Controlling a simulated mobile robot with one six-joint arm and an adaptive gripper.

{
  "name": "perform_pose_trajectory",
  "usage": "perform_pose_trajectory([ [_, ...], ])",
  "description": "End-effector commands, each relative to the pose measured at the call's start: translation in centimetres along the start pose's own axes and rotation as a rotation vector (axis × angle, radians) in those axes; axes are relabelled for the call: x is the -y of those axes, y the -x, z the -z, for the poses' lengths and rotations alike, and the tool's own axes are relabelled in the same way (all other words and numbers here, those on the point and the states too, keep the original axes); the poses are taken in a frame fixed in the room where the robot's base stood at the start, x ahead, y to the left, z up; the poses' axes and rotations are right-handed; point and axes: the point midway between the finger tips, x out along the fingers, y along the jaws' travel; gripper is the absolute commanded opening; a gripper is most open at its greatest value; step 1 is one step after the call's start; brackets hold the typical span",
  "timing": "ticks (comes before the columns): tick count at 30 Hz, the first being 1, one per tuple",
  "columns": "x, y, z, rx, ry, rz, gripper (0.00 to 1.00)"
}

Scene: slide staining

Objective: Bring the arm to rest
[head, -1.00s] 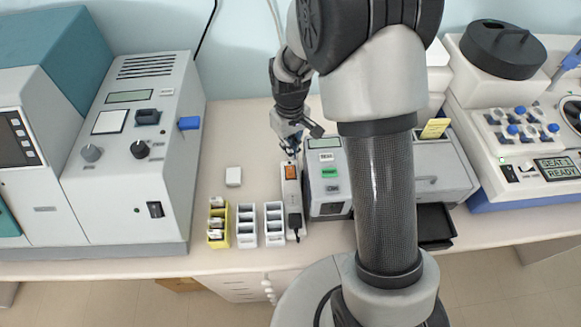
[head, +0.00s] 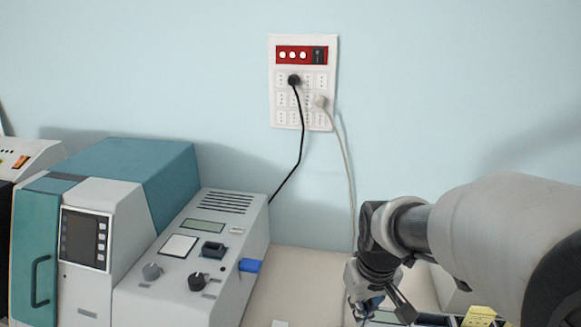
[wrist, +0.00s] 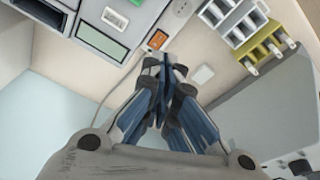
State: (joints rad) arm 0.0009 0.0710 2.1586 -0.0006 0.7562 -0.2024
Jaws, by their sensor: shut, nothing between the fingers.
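My gripper (wrist: 165,75) is shut and empty in the wrist view, its blue-grey fingers together. It hangs above the bench, near the power strip with an orange switch (wrist: 157,40). In the head view my gripper (head: 366,308) is at the bottom, right of centre, partly cut off by the lower edge. My arm reaches in from the right and hides part of the bench there.
A grey instrument with knobs (head: 190,270) and a teal-and-white machine (head: 100,225) stand at left. A wall socket panel (head: 303,110) holds two plugged cables. The wrist view shows white racks (wrist: 228,22), a yellow rack (wrist: 262,45) and a small white block (wrist: 203,74).

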Motion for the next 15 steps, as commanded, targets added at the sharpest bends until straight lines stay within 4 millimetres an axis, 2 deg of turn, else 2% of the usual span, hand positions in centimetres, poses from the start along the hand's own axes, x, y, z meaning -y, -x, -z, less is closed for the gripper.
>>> perform_pose_trajectory([
  [1,0.2,1.4,-1.1,-0.026,-0.014,-0.005,0.00],
  [6,1.0,5.0,-5.0,-0.092,-0.069,-0.016,0.00],
  [10,1.7,6.9,-8.4,-0.144,-0.111,-0.022,0.00],
  [15,2.5,8.0,-12.5,-0.204,-0.160,-0.026,0.00],
])
